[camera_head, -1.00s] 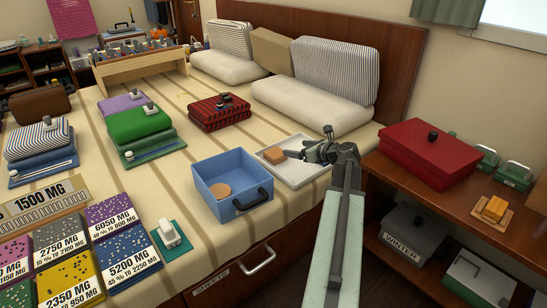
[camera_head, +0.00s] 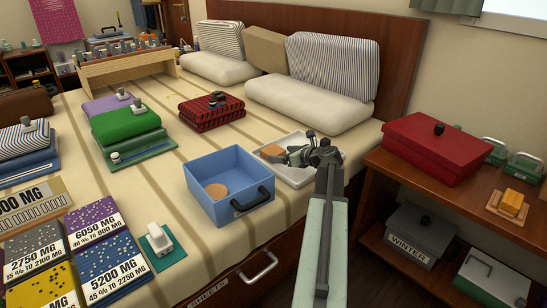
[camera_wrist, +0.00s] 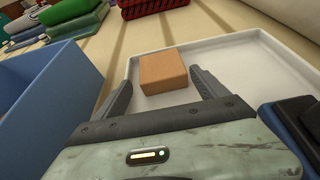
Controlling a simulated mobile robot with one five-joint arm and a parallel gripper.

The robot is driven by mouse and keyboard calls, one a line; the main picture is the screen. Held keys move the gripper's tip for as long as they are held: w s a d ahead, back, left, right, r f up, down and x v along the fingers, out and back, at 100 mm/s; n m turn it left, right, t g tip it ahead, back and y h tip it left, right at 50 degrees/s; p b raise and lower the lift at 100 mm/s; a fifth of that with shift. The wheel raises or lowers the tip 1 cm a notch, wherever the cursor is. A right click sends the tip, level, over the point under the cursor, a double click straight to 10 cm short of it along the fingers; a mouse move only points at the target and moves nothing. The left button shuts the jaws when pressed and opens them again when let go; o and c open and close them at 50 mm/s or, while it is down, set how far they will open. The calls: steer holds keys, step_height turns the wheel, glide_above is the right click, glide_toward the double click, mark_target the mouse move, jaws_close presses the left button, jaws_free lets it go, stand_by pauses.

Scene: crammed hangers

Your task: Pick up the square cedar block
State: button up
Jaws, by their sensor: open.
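The square cedar block (camera_head: 272,150) is an orange-brown block lying in a shallow white tray (camera_head: 297,176) on the bed. In the wrist view the block (camera_wrist: 163,71) sits on the tray floor, just ahead of and between my two fingers. My gripper (camera_head: 290,156) is open over the tray at the block's right side in the head view; in the wrist view its fingers (camera_wrist: 160,85) are spread wide on either side of the block's near end. I cannot tell whether either finger touches the block.
A blue open box (camera_head: 228,187) holding a round tan disc (camera_head: 216,191) stands left of the tray. A red and black plaid folded stack (camera_head: 211,111) lies behind. White cushions (camera_head: 309,98) are at the back. A wooden nightstand (camera_head: 459,205) with a red box (camera_head: 431,148) stands to the right.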

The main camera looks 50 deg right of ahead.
mark_target(273, 150)
steer(key=b+x, duration=0.1)
steer(key=x, duration=0.1)
steer(key=b+x, duration=0.1)
steer(key=x, duration=0.1)
steer(key=shift+w+d+f, duration=0.1)
steer(key=shift+d+f, duration=0.15)
steer(key=shift+f, duration=0.05)
steer(key=shift+w, duration=0.25)
steer(key=shift+a+r, duration=0.1)
steer(key=c, duration=1.2)
steer(key=shift+r, duration=0.1)
steer(key=shift+r+p, duration=0.65)
steer(key=shift+p, duration=0.25)
step_height(273, 150, up, 2)
steer(key=shift+r+p, duration=0.1)
steer(key=shift+p, duration=1)
steer(key=s+a, duration=0.1)
steer(key=s, duration=0.4)
steer(key=s+a+p, duration=0.1)
steer(key=s+a, duration=0.1)
steer(key=s, duration=0.3)
steer(key=s+a+r, duration=0.1)
steer(key=s+a, duration=0.1)
steer(key=s, duration=0.3)
steer(key=shift+s+r, duration=0.1)
steer(key=shift+s, duration=0.05)
